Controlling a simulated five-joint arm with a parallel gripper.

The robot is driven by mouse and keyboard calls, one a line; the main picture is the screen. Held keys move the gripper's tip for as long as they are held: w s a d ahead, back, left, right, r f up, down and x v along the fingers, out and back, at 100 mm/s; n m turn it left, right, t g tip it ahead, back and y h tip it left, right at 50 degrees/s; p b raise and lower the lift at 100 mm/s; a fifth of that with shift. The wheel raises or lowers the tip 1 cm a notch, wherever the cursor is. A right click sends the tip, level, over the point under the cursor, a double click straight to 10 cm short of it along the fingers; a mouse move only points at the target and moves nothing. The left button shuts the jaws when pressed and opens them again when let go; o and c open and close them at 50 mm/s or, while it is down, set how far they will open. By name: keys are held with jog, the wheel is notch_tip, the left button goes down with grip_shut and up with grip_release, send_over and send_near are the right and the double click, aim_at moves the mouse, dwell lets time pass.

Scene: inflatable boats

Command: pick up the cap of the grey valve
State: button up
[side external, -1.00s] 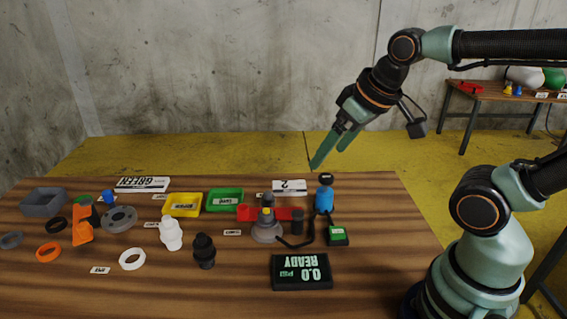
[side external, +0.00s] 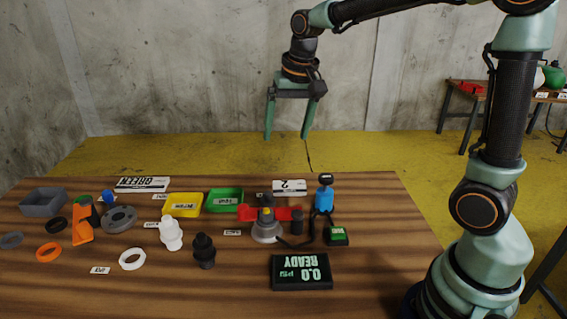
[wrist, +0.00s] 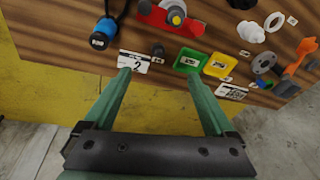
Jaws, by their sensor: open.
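In the wrist view the valve's top (wrist: 175,14) shows at the upper edge, in front of red parts; the base is mostly cut off. My gripper (side external: 287,136) is open and empty, pointing down, high above the far side of the table. In the wrist view my gripper (wrist: 157,75) has its fingers wide apart.
Red parts (side external: 246,212) flank the valve. A blue cylinder (side external: 324,200) with a dark hose and a green-topped box (side external: 337,236) stand right of it. Yellow (side external: 182,212) and green (side external: 225,207) trays, a white fitting (side external: 170,235) and a black fitting (side external: 204,252) are left.

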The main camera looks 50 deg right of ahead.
jog(key=w+d+f+m+g, duration=0.1)
jog(key=w+f+m, duration=0.2)
jog(key=w+f, duration=0.25)
jog(key=m+g, duration=0.2)
send_near(268, 192)
notch_tip(268, 192, down, 10)
jog(key=shift+s+f, duration=0.15)
jog(key=shift+f, duration=0.1)
grip_shut()
